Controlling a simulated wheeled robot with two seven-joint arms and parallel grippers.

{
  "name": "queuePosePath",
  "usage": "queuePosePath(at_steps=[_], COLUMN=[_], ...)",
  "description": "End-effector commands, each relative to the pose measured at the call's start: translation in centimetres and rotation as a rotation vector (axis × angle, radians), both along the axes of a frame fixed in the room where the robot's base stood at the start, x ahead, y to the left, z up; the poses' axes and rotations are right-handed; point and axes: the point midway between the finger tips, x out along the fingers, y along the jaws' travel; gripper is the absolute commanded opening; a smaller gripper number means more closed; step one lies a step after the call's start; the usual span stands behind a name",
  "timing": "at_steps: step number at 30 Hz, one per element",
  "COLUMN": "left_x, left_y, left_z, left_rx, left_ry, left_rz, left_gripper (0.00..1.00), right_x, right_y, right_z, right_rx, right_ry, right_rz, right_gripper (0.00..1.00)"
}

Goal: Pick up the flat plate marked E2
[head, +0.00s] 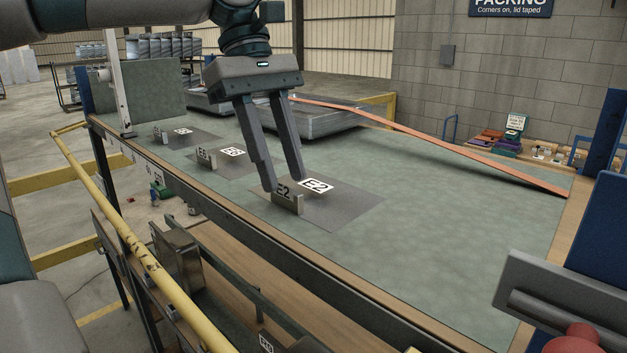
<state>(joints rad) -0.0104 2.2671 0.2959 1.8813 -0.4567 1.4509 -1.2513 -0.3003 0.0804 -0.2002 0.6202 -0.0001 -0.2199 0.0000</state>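The flat plate marked E2 (345,208) is a thin dark grey square lying on the green bench top, with a white E2 label near its far left part. A small upright grey block marked E2 (288,204) stands at its front left edge. My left gripper (282,183) points down over that edge, its two fingers apart with a visible gap and nothing seen between them. The fingertips are close to the block and the label; the near finger hides a bit of the block. I cannot tell whether they touch anything. My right gripper is not in view.
Similar plates, one marked E6 (215,161), lie farther left along the bench. A grey metal slab (325,119) sits behind, and an orange strip (450,144) runs along the back. A yellow rail (135,250) runs along the front. The bench right of E2 is clear.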

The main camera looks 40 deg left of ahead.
Motion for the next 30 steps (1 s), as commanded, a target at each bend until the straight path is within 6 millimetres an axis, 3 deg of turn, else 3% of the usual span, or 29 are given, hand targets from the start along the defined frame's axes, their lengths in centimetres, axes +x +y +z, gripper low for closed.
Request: queuePosePath(at_steps=[17, 21, 22, 30], left_x=[-0.02, -0.02, -0.02, -0.01], left_y=[-0.23, -0.22, -0.22, -0.23], left_z=[-0.6, -0.59, -0.59, -0.58], left_rx=[0.0, 0.0, 0.0, 0.0], left_ry=[-0.001, -0.001, -0.001, -0.001], left_rz=[-0.001, -0.001, -0.001, -0.001], left_gripper=[0.31, 0.03, 0.0, 0.0], right_x=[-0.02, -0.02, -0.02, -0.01], right_y=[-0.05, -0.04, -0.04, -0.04], right_z=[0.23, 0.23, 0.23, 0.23], right_rx=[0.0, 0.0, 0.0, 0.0], right_ry=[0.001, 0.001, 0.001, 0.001], right_rz=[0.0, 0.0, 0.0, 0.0], right_gripper=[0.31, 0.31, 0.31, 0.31])
